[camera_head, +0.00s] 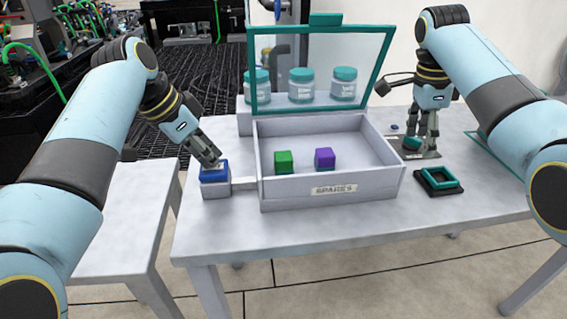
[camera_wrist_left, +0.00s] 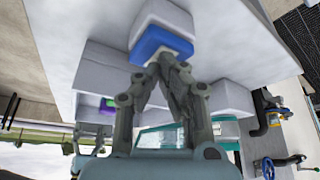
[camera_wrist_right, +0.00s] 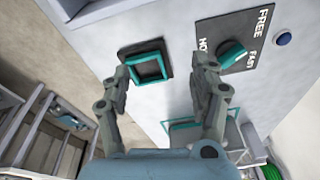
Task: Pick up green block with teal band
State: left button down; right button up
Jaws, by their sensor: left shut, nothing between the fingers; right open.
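A green block (camera_head: 284,162) sits in the left part of a grey-white box (camera_head: 330,190) labelled "SPARES". No teal band can be made out on it at this size. The box's clear, teal-framed lid (camera_head: 252,70) stands open at the back. My left gripper (camera_head: 216,165) is shut and empty, its tips at the blue top (camera_head: 215,176) of a small pedestal left of the box. In the left wrist view the tips (camera_wrist_left: 163,60) meet the edge of the blue top (camera_wrist_left: 160,44); contact is unclear. My right gripper (camera_wrist_right: 165,70) is open, beside a teal knob (camera_wrist_right: 232,54).
A purple block (camera_head: 325,158) sits right of the green one. Several teal-lidded jars (camera_head: 301,85) show through the lid. A dark square fixture with a teal frame (camera_head: 438,181) lies on the right of the table (camera_head: 300,232). The knob's plate (camera_wrist_right: 255,45) carries lettering.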

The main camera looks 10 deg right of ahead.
jog(key=w+a+r+n+y, duration=0.2)
jog(key=a+r+y, duration=0.3)
jog(key=a, duration=0.8)
jog(key=y, duration=0.1)
send_near(284, 155)
pick_arm(q)
jog(key=shift+f, duration=0.1)
pick_arm(e)
jog(key=shift+n, duration=0.3)
jog(key=x, duration=0.4)
jog(key=shift+s+f, duration=0.15)
jog(key=shift+f, duration=0.25)
jog(key=shift+x, duration=2.8)
jog(key=shift+w+a, duration=0.1)
jog(key=shift+w, duration=0.1)
jog(key=c, duration=1.2)
notch_tip(284, 155, up, 13)
jog(key=shift+r, duration=0.15)
pick_arm(q)
jog(key=shift+r, duration=2.55)
